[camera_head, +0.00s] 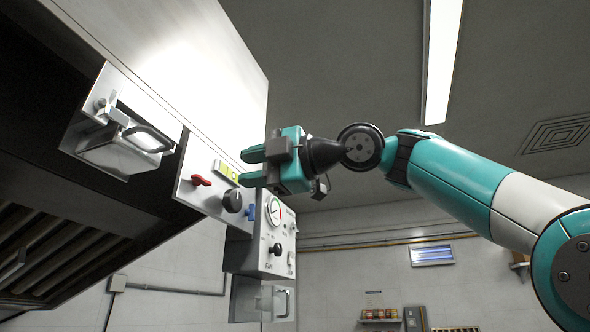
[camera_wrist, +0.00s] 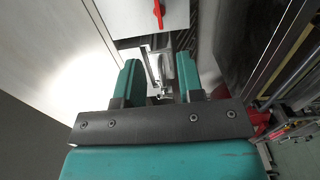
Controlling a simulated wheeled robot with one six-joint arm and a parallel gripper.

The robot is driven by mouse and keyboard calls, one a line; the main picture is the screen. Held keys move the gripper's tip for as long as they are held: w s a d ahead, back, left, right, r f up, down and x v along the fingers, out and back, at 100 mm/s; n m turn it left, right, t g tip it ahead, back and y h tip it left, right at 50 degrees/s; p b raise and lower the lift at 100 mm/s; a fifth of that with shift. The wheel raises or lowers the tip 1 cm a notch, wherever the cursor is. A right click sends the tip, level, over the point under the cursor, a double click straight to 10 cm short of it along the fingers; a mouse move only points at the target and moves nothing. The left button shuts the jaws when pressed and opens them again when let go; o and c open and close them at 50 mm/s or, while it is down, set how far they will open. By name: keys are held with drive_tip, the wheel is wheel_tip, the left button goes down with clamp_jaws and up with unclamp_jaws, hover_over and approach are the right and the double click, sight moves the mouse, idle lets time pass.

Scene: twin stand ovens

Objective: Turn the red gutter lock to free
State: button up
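The red gutter lock (camera_head: 201,181) is a small red lever on a pale panel (camera_head: 191,198) at the hood's lower edge, left of centre in the head view. In the wrist view the red lever (camera_wrist: 158,13) shows at the top, upright in the picture, beyond my fingertips. My gripper (camera_head: 246,166) is to the right of the lever in the head view, apart from it. Its two teal fingers (camera_wrist: 160,68) are spread with a gap between them and hold nothing. In the wrist view a metal fitting (camera_wrist: 163,72) shows through the gap, farther away.
A grease cup (camera_head: 118,155) with a handle hangs left of the lever. A yellow-green display (camera_head: 227,171), a black knob (camera_head: 232,201) and a blue lever (camera_head: 250,212) are close to my gripper. A control box with a gauge (camera_head: 274,212) is below. Open room lies right.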

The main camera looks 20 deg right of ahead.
drive_tip(key=v, duration=0.8)
drive_tip(key=shift+b, duration=0.3)
drive_tip(key=w+a+f+m+g+h, duration=0.1)
drive_tip(key=w+f+m+h, duration=0.1)
drive_tip(key=f+m, duration=0.6)
drive_tip(key=w+a+f+m+g+h, duration=0.15)
drive_tip(key=f+m, duration=0.25)
drive_tip(key=f, duration=0.9)
drive_tip(key=s+d+f+m+g+h, duration=0.1)
drive_tip(key=s+f+m+g+h, duration=0.1)
drive_tip(key=s+f, duration=0.4)
drive_tip(key=s+d+f+m+g+h, duration=0.1)
drive_tip(key=s+f, duration=0.6)
drive_tip(key=f, duration=0.8)
drive_tip(key=s+d+f+m+g+h, duration=0.2)
drive_tip(key=s+f+m+g, duration=0.3)
drive_tip(key=f, duration=0.6)
drive_tip(key=shift+s+f+m+h, duration=0.3)
drive_tip(key=shift+s+m+h, duration=0.5)
drive_tip(key=shift+s, duration=0.2)
drive_tip(key=shift+g, duration=0.25)
